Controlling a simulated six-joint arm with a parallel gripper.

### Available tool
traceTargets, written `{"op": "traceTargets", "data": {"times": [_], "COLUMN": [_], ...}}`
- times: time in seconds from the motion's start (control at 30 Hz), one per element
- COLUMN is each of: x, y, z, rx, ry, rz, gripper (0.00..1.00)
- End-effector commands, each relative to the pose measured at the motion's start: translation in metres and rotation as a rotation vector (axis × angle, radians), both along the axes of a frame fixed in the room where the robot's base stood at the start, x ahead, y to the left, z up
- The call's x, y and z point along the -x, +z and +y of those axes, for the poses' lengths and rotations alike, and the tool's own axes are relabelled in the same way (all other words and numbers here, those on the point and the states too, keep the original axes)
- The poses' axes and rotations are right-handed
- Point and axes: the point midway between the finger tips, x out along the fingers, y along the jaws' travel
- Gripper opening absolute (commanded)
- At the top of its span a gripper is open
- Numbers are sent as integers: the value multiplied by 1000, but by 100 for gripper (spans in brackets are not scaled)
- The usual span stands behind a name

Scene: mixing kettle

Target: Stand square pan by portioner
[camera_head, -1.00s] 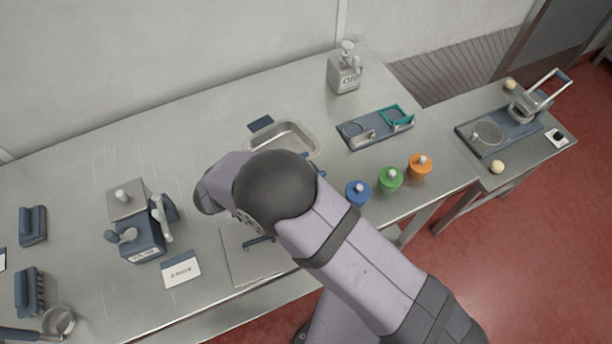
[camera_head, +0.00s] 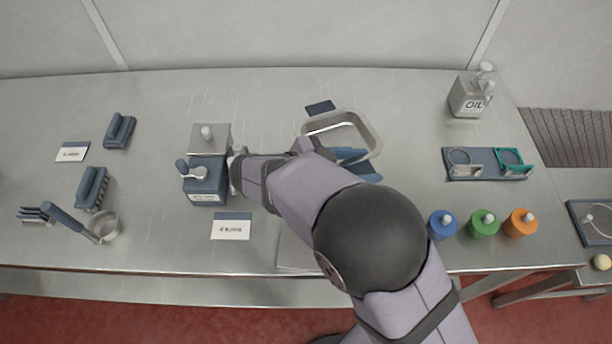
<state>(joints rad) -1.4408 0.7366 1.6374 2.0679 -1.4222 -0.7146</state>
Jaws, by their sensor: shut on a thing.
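The square pan (camera_head: 372,137) is a shallow steel pan with rounded corners and a blue handle piece at its far left. My forearm and wrist cover the near left part of the pan and much of the grip. I cannot tell how far the pan is above the table. A blue-and-steel device with a knob and side lever, which appears to be the portioner (camera_head: 205,178), stands left of the pan, near my wrist. Its label is not readable.
A card (camera_head: 231,226) lies in front of the portioner. Brushes (camera_head: 119,131) and a ladle (camera_head: 101,230) are at left. The back strip of table is largely clear.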

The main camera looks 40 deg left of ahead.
Motion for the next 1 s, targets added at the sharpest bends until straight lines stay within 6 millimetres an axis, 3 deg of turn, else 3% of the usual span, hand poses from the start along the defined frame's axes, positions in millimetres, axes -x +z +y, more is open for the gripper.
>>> {"op": "traceTargets", "data": {"times": [0.03,0.17,0.27,0.5,0.67,1.0], "x": [8,21,19,19,19,19], "y": [-5,8,20,11,9,-34], "z": [9,26,33,52,54,53], "rx": [-10,-17,-19,-35,-45,-39], "ry": [40,169,268,416,425,424], "rz": [-3,-7,-7,-8,-11,-9], "gripper": [0,0,0,0,0,0]}}
